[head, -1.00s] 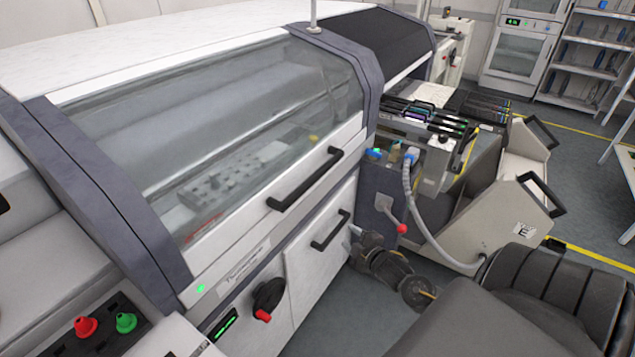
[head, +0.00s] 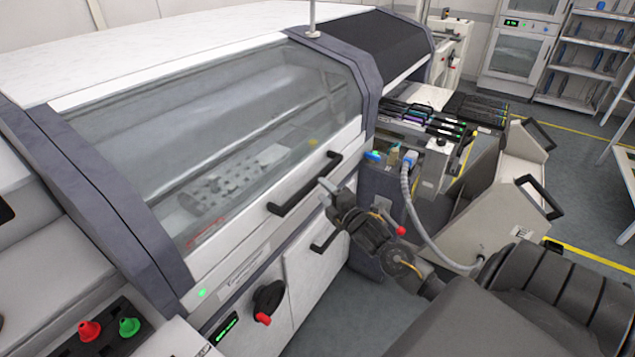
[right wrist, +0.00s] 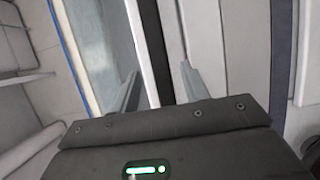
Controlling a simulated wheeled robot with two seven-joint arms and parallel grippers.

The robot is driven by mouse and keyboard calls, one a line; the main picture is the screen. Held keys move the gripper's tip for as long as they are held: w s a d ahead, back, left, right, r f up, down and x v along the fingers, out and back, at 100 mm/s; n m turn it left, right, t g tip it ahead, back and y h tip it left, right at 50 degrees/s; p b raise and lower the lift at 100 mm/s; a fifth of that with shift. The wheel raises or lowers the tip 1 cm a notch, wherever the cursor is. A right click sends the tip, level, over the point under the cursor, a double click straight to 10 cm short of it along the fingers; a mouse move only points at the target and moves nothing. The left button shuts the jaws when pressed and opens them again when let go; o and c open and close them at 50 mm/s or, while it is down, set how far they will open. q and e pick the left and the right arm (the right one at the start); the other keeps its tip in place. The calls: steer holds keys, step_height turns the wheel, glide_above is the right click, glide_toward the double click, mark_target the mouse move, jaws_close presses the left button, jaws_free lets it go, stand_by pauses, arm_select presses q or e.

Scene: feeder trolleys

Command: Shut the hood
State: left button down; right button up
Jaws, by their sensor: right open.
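The machine's hood (head: 225,130) has a clear window in a white frame with grey ends. It looks lowered, and I see no clear gap along its lower edge. Its black bar handle (head: 290,195) runs along the lower front. My right gripper (head: 326,191) is open beside the right end of this handle. In the right wrist view, the open fingers (right wrist: 160,88) point at the hood front, and a dark bar that looks like the handle (right wrist: 153,50) lies between their lines. I cannot tell whether they touch it. My left gripper is out of view.
Below the hood is a white door with another black handle (head: 325,242) and a black knob with a red grip (head: 267,298). Red and green buttons (head: 129,326) are at front left. A feeder trolley (head: 500,205) with a grey hose (head: 410,205) stands right.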

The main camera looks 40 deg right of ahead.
mark_target(316, 184)
steer(key=shift+w+d+p, duration=0.2)
steer(key=shift+w+p, duration=0.15)
steer(key=shift+w, duration=1.65)
steer(key=shift+c, duration=0.3)
jaws_close()
